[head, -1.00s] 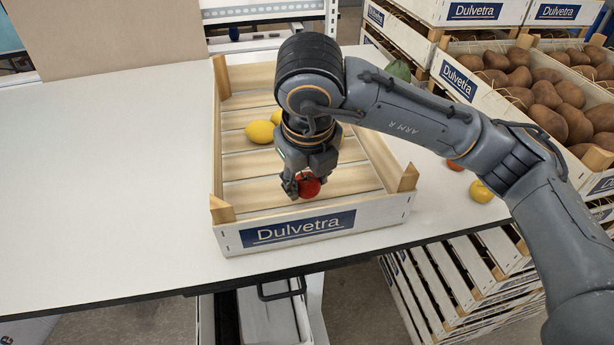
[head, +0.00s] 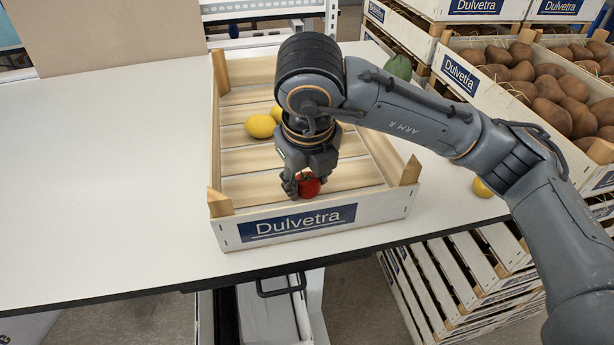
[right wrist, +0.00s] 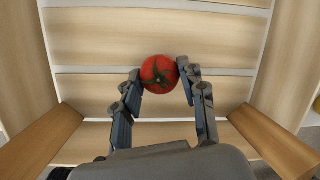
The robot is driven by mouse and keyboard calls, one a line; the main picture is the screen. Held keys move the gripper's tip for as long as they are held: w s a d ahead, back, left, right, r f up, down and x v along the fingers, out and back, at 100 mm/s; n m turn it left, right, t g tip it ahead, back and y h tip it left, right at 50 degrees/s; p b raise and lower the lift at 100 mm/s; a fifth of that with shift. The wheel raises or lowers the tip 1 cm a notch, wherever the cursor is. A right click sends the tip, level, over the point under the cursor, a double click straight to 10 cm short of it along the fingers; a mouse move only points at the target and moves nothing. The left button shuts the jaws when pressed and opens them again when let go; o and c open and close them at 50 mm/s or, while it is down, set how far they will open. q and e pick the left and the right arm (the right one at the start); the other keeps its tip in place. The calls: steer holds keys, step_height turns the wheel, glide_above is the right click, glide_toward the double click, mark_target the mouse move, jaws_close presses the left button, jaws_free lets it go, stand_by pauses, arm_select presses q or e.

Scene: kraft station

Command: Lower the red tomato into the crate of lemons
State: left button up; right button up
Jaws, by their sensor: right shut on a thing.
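My right gripper (head: 304,185) is shut on the red tomato (head: 309,186), inside the crate's outline near its front wall. In the right wrist view the tomato (right wrist: 159,73) sits between the fingertips (right wrist: 160,80), stem side toward the camera, with the crate's slats behind it. I cannot tell whether it touches the slats. The wooden crate (head: 233,228) with a Dulvetra label stands on the white table. Yellow lemons (head: 260,126) lie in its middle; my right arm partly hides them. My left gripper is not in view.
The white table (head: 100,190) is clear to the left. A green fruit (head: 399,67) lies right of the crate, and a yellow fruit (head: 482,188) lies near the table's right edge, partly behind my arm. Crates of brown produce (head: 550,95) are stacked at the right.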

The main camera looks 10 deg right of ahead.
steer(key=shift+d+f+b, duration=0.1)
steer(key=shift+f+b, duration=0.7)
stand_by(0.5)
steer(key=o, duration=1.1)
steer(key=shift+o, duration=0.2)
